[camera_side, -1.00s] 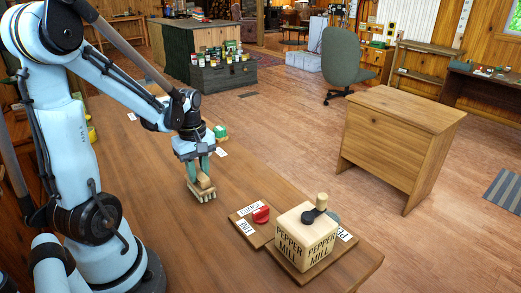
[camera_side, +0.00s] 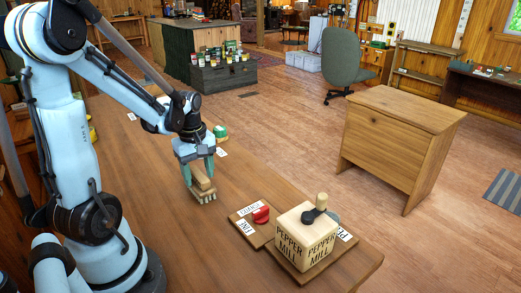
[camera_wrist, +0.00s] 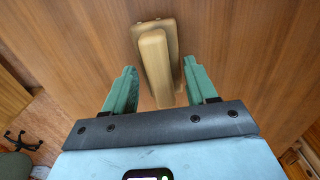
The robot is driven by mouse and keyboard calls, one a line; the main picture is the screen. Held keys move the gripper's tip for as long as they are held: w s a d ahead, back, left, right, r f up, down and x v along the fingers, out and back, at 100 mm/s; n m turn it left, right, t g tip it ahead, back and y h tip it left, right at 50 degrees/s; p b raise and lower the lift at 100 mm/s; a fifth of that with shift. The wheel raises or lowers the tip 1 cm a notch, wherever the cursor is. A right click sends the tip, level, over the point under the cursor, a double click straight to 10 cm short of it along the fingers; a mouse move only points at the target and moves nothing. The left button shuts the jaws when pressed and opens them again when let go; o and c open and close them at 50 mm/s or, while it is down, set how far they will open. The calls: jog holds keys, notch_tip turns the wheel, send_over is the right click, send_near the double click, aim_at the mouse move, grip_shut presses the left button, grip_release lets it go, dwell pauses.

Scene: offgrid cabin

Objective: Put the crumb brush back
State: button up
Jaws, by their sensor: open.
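The crumb brush (camera_side: 204,188) is a wooden block with pale bristles on the wooden table. It lies below my gripper (camera_side: 198,174). In the wrist view the brush (camera_wrist: 154,58) shows its raised wooden handle, reaching between the fingers of my gripper (camera_wrist: 160,85). The fingers are open, one on each side, with a visible gap to the handle. A white card (camera_side: 221,152) lies behind the brush; its text is too small to read. I cannot tell which place belongs to the brush.
A pepper mill box (camera_side: 304,240) with a dark crank stands on a board at the table's right end. A smaller board with a red knob (camera_side: 261,214) and labels sits beside it. A green object (camera_side: 220,132) is behind my gripper. The table between brush and boards is clear.

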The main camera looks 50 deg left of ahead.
jog(key=shift+r, duration=0.1)
notch_tip(320, 180, up, 12)
jog(key=f, duration=0.1)
jog(key=w+d+m+t, duration=0.2)
jog(key=d+m+t, duration=0.1)
jog(key=d+m, duration=0.6)
jog(key=w+d+f+m+t, duration=0.1)
jog(key=d+m+t, duration=0.3)
jog(key=d+m, duration=0.4)
jog(key=shift+w+d+f+m, duration=0.3)
jog(key=shift+w+d+m, duration=0.1)
jog(key=shift+m, duration=0.2)
